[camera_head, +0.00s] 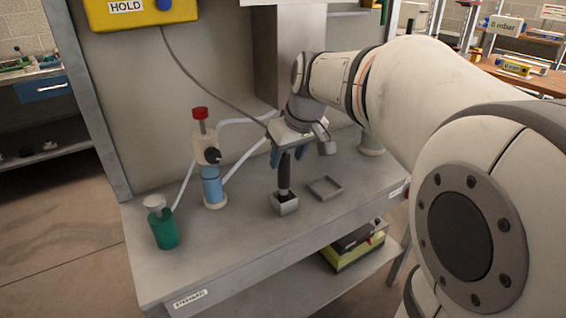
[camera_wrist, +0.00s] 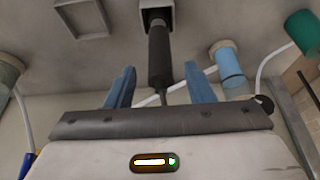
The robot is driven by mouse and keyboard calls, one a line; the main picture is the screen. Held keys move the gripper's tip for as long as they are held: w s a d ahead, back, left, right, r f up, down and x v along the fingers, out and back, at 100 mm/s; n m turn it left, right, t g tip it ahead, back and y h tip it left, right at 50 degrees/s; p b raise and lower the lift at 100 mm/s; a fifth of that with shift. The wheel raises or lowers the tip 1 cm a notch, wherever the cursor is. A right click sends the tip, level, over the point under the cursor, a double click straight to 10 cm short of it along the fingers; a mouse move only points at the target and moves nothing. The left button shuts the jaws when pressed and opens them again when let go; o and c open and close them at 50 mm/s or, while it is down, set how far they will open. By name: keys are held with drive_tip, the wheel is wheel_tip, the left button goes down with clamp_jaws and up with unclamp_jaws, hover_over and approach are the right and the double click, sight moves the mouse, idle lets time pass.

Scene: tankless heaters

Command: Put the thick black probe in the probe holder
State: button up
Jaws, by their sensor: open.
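The thick black probe (camera_head: 284,176) stands upright with its lower end inside a small grey square holder (camera_head: 285,206) on the bench. A cable runs from the probe's top up to the yellow HOLD box. My gripper (camera_head: 287,158) is above the holder, around the upper part of the probe. In the wrist view the probe (camera_wrist: 160,55) lies between my two blue fingers (camera_wrist: 160,88), with a gap on each side. The fingers are open and do not touch it. The holder (camera_wrist: 157,14) shows at the probe's far end.
A low grey square frame (camera_head: 325,188) lies flat right of the holder. A blue and cream cylinder with a red knob (camera_head: 212,180) and a green bottle (camera_head: 163,228) stand on the left. The yellow HOLD box (camera_head: 140,12) hangs above. The bench front (camera_head: 240,265) is clear.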

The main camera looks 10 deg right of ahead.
drive_tip(key=a+v, duration=0.1)
drive_tip(key=v, duration=0.4)
drive_tip(key=s+f+m+g+h, duration=0.1)
drive_tip(key=s+f+m+g, duration=0.1)
drive_tip(key=s+f, duration=1.4)
drive_tip(key=shift+s+f+m+g+p, duration=0.35)
drive_tip(key=shift+s+m+g+p, duration=0.1)
drive_tip(key=shift+s+m, duration=0.3)
drive_tip(key=shift+w+r, duration=0.1)
